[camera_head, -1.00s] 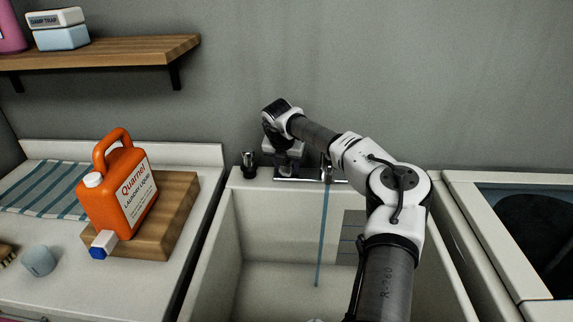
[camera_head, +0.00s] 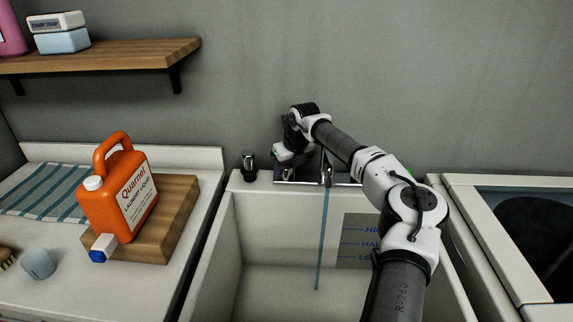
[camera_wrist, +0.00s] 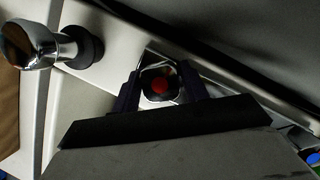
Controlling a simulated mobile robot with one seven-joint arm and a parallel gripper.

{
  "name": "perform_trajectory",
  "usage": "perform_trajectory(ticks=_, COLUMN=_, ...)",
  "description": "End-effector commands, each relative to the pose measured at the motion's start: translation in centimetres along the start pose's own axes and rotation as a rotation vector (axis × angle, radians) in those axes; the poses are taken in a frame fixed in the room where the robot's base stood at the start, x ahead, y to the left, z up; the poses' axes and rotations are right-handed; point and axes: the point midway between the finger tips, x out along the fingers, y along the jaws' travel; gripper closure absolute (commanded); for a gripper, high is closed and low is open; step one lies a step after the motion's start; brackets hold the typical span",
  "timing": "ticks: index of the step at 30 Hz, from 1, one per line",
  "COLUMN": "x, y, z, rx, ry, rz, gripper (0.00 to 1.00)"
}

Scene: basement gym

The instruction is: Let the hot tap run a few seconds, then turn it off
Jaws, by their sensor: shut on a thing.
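The hot tap knob (camera_wrist: 160,85), marked with a red dot, sits between my fingers in the wrist view. My gripper (camera_wrist: 163,82) is shut on it. In the head view my gripper (camera_head: 287,162) is at the left end of the chrome tap base (camera_head: 345,180), and hides the knob there. The spout (camera_head: 326,170) stands right of my gripper. A thin blue stream of water (camera_head: 323,235) runs from it down into the pale sink (camera_head: 235,225).
A separate chrome fitting (camera_head: 249,166) stands on the sink's back left corner. An orange laundry-liquid jug (camera_head: 118,195) sits on a wooden block (camera_head: 178,215) to the left. A wooden shelf (camera_head: 110,55) hangs above. An open-topped appliance (camera_head: 480,215) stands right of the sink.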

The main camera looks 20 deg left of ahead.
Motion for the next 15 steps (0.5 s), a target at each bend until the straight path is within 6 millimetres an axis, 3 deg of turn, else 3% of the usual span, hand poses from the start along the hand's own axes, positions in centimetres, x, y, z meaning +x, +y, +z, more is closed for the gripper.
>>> perform_trajectory(ticks=15, x=-0.04, y=-0.02, z=0.01, rx=-0.140, ry=0.001, rz=0.058, gripper=0.79)
